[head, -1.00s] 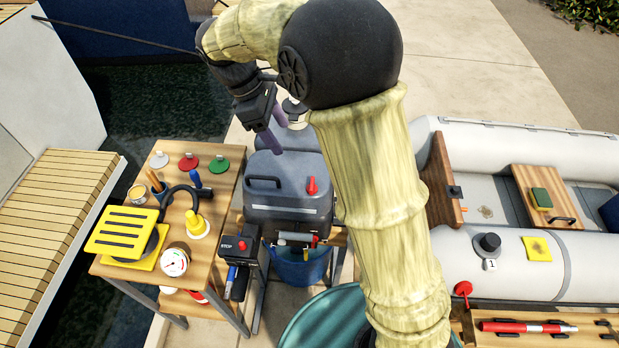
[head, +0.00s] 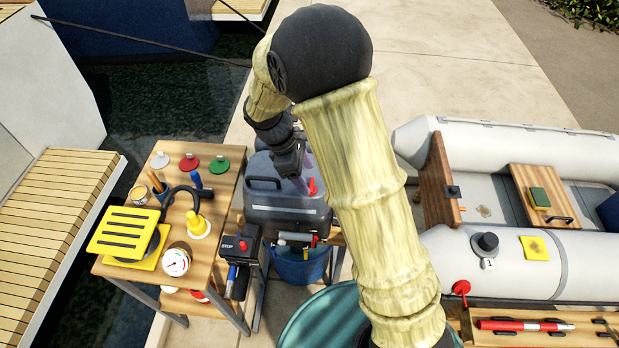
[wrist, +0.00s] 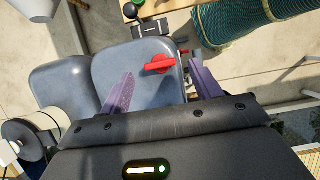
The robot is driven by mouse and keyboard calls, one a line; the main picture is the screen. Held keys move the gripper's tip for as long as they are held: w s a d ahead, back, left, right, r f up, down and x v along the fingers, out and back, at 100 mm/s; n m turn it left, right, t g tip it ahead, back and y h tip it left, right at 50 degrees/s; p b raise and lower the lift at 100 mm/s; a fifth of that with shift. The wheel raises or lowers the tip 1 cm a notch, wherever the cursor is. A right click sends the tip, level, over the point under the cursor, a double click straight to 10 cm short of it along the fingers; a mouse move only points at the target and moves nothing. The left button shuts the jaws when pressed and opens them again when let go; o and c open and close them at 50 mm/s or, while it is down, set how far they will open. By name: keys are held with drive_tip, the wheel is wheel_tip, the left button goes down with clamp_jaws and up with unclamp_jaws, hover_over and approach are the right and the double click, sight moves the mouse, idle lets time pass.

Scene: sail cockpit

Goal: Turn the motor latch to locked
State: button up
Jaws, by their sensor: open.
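The motor latch is a red lever (wrist: 160,65) on top of the grey motor cowl (wrist: 110,60). In the wrist view the lever lies roughly across the picture. In the head view the red latch (head: 313,187) shows at the right side of the grey motor (head: 270,205), next to my gripper (head: 295,184). My gripper also shows in the wrist view (wrist: 163,85), with its two purple fingers spread apart. The lever lies ahead of the fingers, between their lines, and appears untouched. Whether the latch reads locked cannot be told.
A wooden table (head: 228,185) with a yellow slotted plate (head: 123,231) and several small items stands left of the motor. A black box with a red button (head: 243,247) is in front of the motor. A grey inflatable boat (head: 500,265) lies right.

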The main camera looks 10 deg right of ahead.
sight(311, 184)
drive_tip(key=shift+x, duration=1.55)
drive_tip(key=c, duration=1)
